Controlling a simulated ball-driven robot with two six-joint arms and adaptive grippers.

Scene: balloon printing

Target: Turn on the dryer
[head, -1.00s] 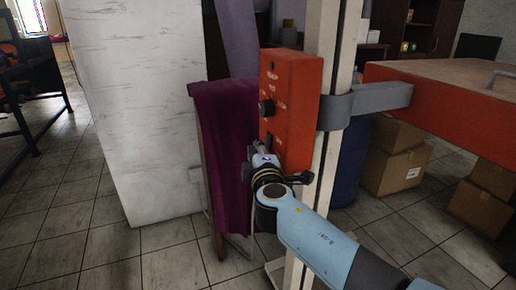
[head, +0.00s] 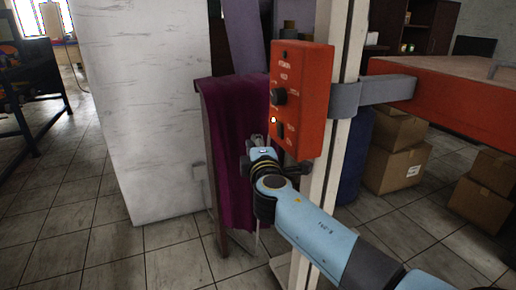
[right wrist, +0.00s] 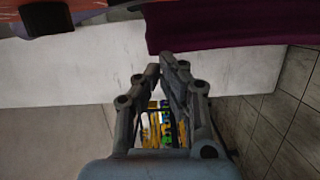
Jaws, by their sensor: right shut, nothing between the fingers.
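The dryer's orange-red control box (head: 313,85) is fixed to a pale upright post. A black knob (head: 278,97) sticks out of its side, and a lower control (head: 277,128) has a bright white spot at its top. My right gripper (head: 255,141) is shut and empty, just left of and below the lower control, apart from the box. In the right wrist view its fingertips (right wrist: 163,66) are close together, and a dark knob (right wrist: 45,20) shows on the box's edge at the top left. My left gripper is out of view.
A purple cloth (head: 236,150) hangs on a frame behind my right gripper. A white block (head: 140,110) stands to the left. A red-edged table (head: 450,95) is at the right, with cardboard boxes (head: 395,170) beneath. The tiled floor is clear at the lower left.

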